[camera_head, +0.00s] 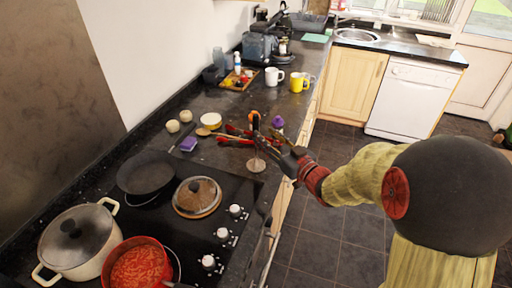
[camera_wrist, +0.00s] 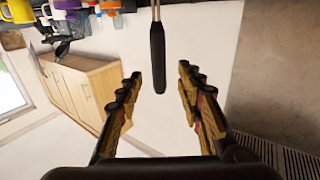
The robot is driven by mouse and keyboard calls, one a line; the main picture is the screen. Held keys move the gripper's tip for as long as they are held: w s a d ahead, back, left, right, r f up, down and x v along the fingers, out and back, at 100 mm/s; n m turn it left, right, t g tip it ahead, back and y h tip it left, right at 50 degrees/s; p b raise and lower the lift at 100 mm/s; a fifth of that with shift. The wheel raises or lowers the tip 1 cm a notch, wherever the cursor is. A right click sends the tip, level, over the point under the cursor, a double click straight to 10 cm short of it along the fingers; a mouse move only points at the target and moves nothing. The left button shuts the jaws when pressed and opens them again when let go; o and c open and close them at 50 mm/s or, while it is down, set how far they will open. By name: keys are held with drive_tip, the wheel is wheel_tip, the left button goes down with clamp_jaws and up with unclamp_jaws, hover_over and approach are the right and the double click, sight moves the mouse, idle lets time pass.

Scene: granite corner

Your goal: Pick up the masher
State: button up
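The masher (camera_wrist: 158,58) shows in the wrist view as a dark handle on a thin metal stem. In the head view, a dark upright handle (camera_head: 256,122) rises beside my fingers, above a round metal foot (camera_head: 256,165) near the counter's front edge; it appears to be the same masher, partly hidden by my gripper. My gripper (camera_wrist: 160,72) is open, with its two fingers apart on either side of the handle in the wrist view. No contact is visible between fingers and handle. In the head view my gripper (camera_head: 240,136) reaches left over the counter.
A purple sponge (camera_head: 188,144), a bowl (camera_head: 211,120) and a wooden spoon (camera_head: 203,132) lie to the left. A white mug (camera_head: 274,77) and yellow mug (camera_head: 298,83) stand behind. The hob (camera_head: 222,207) holds a frying pan (camera_head: 147,172) and pots.

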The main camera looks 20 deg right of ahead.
sight(258, 128)
drive_tip(key=b+x, duration=0.2)
drive_tip(key=x, duration=0.4)
drive_tip(key=shift+w, duration=0.4)
drive_tip(key=shift+c, duration=0.8)
drive_tip(key=c, duration=0.7)
clamp_jaws()
